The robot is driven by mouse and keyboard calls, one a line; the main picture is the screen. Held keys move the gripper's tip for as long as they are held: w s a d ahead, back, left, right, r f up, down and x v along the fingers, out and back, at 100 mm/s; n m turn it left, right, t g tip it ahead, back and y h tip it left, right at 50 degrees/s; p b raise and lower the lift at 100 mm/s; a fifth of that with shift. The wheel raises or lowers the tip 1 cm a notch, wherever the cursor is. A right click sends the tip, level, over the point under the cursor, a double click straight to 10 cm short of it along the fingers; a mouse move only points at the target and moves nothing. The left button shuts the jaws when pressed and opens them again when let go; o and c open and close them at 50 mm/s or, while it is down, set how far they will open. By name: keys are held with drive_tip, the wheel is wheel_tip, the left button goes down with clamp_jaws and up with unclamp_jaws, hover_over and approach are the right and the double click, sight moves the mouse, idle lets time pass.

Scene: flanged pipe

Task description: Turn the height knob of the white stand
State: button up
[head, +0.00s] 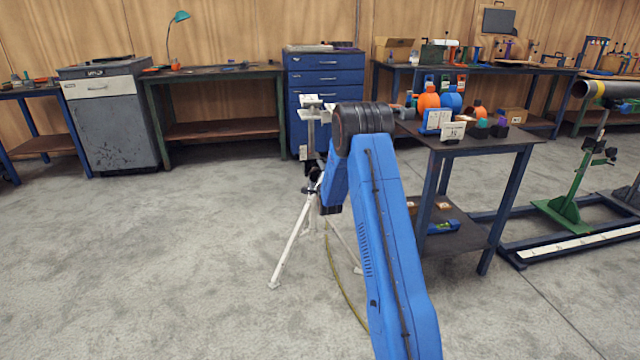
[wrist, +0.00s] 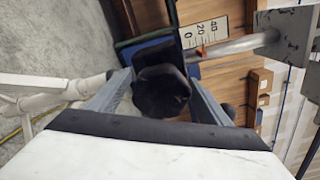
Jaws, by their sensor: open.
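The white stand (head: 310,130) is a tripod in the head view, partly hidden behind my blue arm, with a flat head on a grey post. In the wrist view, its black height knob (wrist: 163,96) lies between the two grey fingers of my gripper (wrist: 160,88). The fingers are open, with a visible gap on each side of the knob. I cannot tell whether either finger touches it. My arm hides most of the gripper in the head view.
A tripod leg (head: 290,247) spreads over the grey floor, and a yellow cable (head: 340,275) runs along it. A blue-legged table (head: 477,150) with orange and blue parts stands close to the right. A blue drawer cabinet (head: 325,78) is behind. The floor at left is clear.

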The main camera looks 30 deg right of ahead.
drive_tip(key=v, duration=1.6)
drive_tip(key=shift+s, duration=0.3)
drive_tip(key=shift+c, duration=0.2)
